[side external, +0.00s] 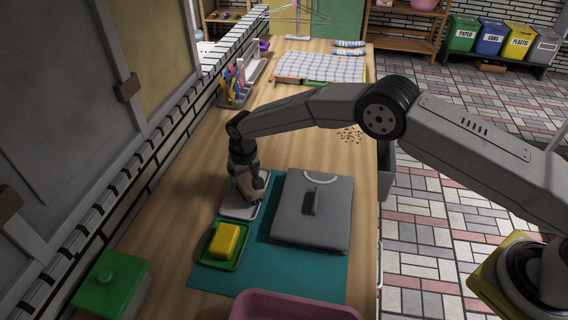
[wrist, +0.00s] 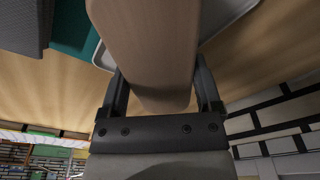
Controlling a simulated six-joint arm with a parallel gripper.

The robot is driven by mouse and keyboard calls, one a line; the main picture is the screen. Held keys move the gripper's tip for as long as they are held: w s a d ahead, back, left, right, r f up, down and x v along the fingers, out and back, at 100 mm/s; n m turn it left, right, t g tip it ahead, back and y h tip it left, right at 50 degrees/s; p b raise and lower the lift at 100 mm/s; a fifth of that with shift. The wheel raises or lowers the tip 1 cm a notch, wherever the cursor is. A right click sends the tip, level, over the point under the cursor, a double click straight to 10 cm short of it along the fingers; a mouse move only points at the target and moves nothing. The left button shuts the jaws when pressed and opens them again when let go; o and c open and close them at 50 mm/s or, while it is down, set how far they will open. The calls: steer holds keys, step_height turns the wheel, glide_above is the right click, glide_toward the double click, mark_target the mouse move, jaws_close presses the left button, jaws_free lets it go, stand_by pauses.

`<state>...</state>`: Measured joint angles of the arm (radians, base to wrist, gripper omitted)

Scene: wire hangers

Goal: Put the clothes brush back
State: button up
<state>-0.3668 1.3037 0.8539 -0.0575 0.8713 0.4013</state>
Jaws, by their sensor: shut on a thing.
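My gripper (side external: 246,172) is shut on the clothes brush (side external: 259,185), which shows a smooth brown wooden body. In the wrist view the brush (wrist: 145,50) fills the space between my two fingers (wrist: 161,95), and its bristles are hidden. The brush is over a pale shallow tray (side external: 238,209) beside the teal mat. The tray also shows behind the brush in the wrist view (wrist: 230,17). I cannot tell whether the brush touches the tray.
A yellow block (side external: 224,240) sits on a green tray (side external: 205,256) in front. A green box (side external: 110,283) stands front left, a pink tub (side external: 290,306) at the front edge. The wooden counter behind is partly clear.

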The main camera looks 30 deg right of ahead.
mark_target(247, 177)
steer(key=shift+f, duration=0.35)
steer(key=shift+f, duration=0.2)
steer(key=o, duration=1.1)
steer(key=r, duration=0.4)
steer(key=s+r, duration=0.1)
steer(key=r, duration=0.7)
steer(key=shift+s+r, duration=0.15)
steer(key=shift+s, duration=0.05)
